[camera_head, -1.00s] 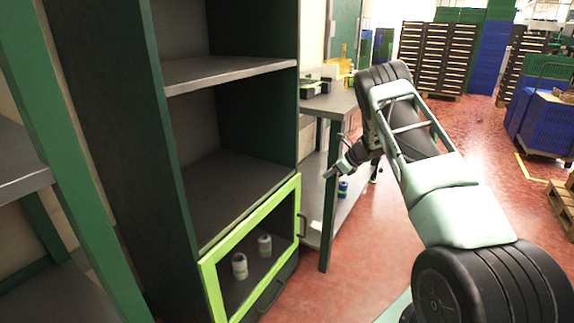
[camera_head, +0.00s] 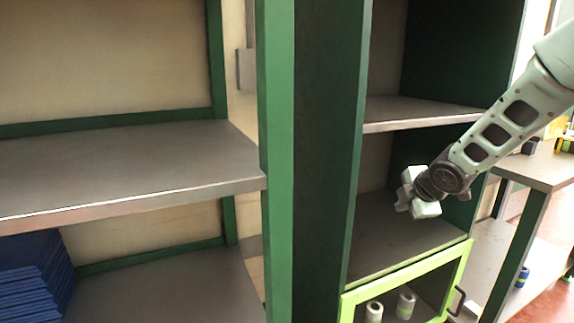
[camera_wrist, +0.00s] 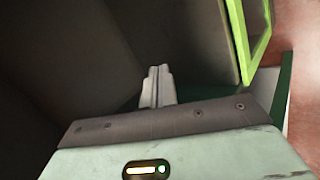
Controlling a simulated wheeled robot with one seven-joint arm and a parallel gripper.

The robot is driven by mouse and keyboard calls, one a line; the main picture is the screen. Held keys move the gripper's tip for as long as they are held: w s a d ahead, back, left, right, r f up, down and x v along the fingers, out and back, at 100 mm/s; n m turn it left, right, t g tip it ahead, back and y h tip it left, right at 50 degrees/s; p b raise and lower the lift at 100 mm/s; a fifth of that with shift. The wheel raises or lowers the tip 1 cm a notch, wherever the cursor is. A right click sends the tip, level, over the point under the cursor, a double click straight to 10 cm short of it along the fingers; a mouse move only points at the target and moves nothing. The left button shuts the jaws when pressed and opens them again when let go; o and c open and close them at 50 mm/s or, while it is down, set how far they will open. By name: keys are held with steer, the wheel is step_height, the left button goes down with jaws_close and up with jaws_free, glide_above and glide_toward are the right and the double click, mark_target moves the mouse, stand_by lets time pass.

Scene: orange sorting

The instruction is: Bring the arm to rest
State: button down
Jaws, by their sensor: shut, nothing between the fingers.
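My gripper (camera_head: 404,200) shows in the head view in front of the middle opening of the dark green cabinet (camera_head: 325,150). It is at the end of my arm, which comes in from the upper right. In the wrist view my gripper (camera_wrist: 158,86) has its fingers together, with nothing between them. I cannot tell from the head view how far the gripper is from the shelf behind it.
The lime-green framed door (camera_head: 404,276) is below my gripper, with two cans (camera_head: 406,304) behind it. Green-framed shelving (camera_head: 130,170) with blue stacked crates (camera_head: 32,280) stands at the left. A table (camera_head: 545,170) is at the right.

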steer(key=s+a+m+g, duration=0.25)
steer(key=s+a, duration=0.45)
steer(key=s, duration=0.4)
steer(key=s+a+m+g, duration=0.2)
steer(key=s+a+m, duration=0.2)
steer(key=s+a, duration=0.45)
steer(key=s+m+g, duration=0.4)
steer(key=s+m, duration=0.1)
steer(key=s, duration=1.7)
step_height(320, 180, up, 19)
steer(key=w+p, duration=0.1)
steer(key=p, duration=1.8)
steer(key=shift+p, duration=0.3)
steer(key=shift+w+r, duration=0.1)
